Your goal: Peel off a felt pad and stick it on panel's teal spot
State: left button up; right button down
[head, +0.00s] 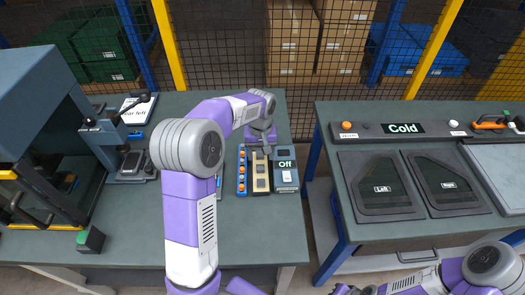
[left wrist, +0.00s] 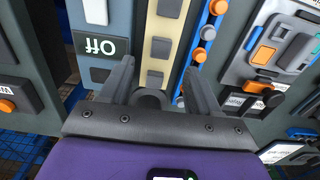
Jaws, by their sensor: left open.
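Grey felt pads sit in a row on a tan strip (head: 261,184), which also shows in the left wrist view (left wrist: 178,30); one pad (left wrist: 160,47) is clear there. My left gripper (head: 264,151) points down over the strip's far end. Its fingers (left wrist: 160,68) are open, one on each side of the strip, with no pad seen held. A dark round part shows between the finger bases. A grey panel-like piece with orange parts (left wrist: 275,52) lies to the right in the wrist view. My right gripper (head: 347,289) is barely in view at the bottom edge.
A blue strip with orange knobs (head: 242,176) and a grey box reading "Off" (head: 286,176) flank the tan strip closely. A press-like machine (head: 40,90) stands at left. The right table holds dark panels (head: 381,188) and a "Cold" display (head: 403,128). A gap separates the tables.

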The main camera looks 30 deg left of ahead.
aim_at(260, 167)
pick_arm(q)
jog(key=shift+s+f+b, duration=0.1)
jog(key=shift+f+b, duration=0.45)
jog(key=shift+f, duration=2.6)
grip_shut()
jog(key=shift+r, duration=0.3)
jog(key=shift+r+p, duration=2.65)
jog(key=shift+r, duration=0.3)
jog(key=shift+f, duration=0.1)
